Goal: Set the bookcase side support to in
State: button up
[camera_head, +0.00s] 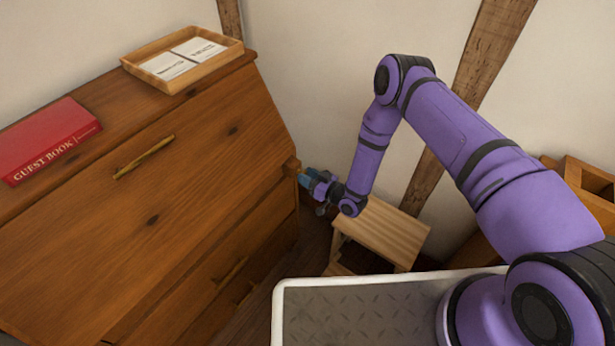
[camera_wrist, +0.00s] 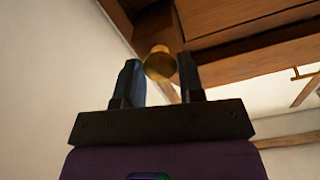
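The bookcase side support (camera_head: 291,164) is a small wooden end at the right front corner of the brown slant-front bookcase, just below its sloped panel; it appears to stick out a little. In the wrist view, a round brass knob (camera_wrist: 159,64) shows in front of the support's wooden end (camera_wrist: 155,27). My gripper (camera_head: 306,177) is at this corner. In the wrist view its two dark fingers stand apart, one on each side of the knob, with narrow gaps; contact is not clear.
A red guest book (camera_head: 48,139) and a wooden tray with cards (camera_head: 181,58) lie on top of the bookcase (camera_head: 190,150). A small wooden stool (camera_head: 385,232) stands under my arm, near the wall. A wooden piece of furniture (camera_head: 582,185) is at the right.

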aim_at(296, 170)
grip_shut()
jog(key=shift+x, duration=2.3)
jog(key=o, duration=1)
grip_release()
jog(key=shift+w+a, duration=0.1)
jog(key=v, duration=1.1)
jog(key=shift+a, duration=0.1)
